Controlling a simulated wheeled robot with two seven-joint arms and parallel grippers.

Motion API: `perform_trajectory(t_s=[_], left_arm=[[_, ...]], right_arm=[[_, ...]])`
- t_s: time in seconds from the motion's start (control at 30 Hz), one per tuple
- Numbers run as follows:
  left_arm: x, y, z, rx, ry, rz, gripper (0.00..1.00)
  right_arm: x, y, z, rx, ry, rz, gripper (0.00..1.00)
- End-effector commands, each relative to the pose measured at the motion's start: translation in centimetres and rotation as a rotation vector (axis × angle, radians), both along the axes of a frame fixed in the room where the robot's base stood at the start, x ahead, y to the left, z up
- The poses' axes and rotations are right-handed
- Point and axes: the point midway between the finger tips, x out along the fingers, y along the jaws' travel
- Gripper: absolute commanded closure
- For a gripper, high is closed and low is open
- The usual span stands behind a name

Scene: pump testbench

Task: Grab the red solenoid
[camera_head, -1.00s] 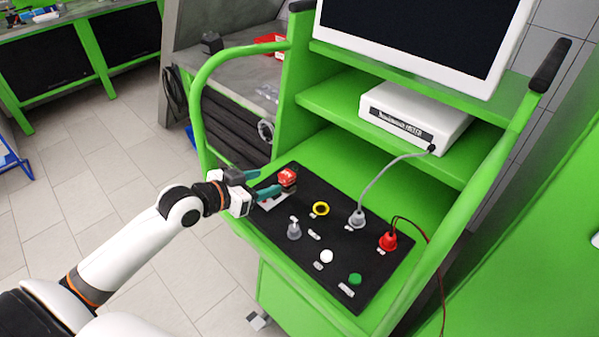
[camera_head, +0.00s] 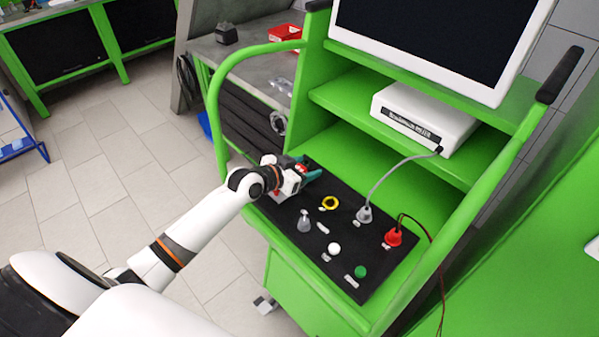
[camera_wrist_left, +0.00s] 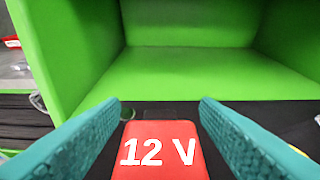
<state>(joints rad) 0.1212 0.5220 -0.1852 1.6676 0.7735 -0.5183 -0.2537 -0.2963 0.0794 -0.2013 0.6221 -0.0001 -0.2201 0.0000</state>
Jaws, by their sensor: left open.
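The red solenoid (camera_wrist_left: 160,150) is a red block marked "12 V". In the left wrist view it sits low in the picture, between my two teal fingers, with a gap showing near the fingertips. My left gripper (camera_wrist_left: 162,106) is open around it, one finger on each side. In the head view my left gripper (camera_head: 309,168) is at the far left corner of the black panel (camera_head: 300,254), and a bit of the red block (camera_head: 301,168) shows between its fingers. The gripper hides most of the block there. My right gripper is not in view.
The panel also carries a yellow ring (camera_head: 330,202), a grey knob (camera_head: 304,222), a white button (camera_head: 334,249), a green button (camera_head: 360,271), a grey plug (camera_head: 364,214) and a red plug (camera_head: 393,237) with cables. A green rail (camera_head: 218,120) stands beside my left arm.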

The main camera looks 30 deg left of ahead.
Motion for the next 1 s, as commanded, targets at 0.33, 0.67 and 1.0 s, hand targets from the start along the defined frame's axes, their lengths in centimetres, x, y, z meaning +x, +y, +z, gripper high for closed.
perform_trajectory(t_s=[0.33, 0.67, 1.0], left_arm=[[0.1, 0.0, -0.1, 0.001, 0.0, 0.0, 0.6], [0.1, 0.0, 0.0, 0.0, -0.002, 0.0, 0.98], [0.2, 0.0, 2.7, 0.002, -0.008, -0.001, 0.98]], right_arm=[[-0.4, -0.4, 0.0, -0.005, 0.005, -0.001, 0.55], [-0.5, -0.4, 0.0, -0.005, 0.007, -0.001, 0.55], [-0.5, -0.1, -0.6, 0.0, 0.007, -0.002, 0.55]])
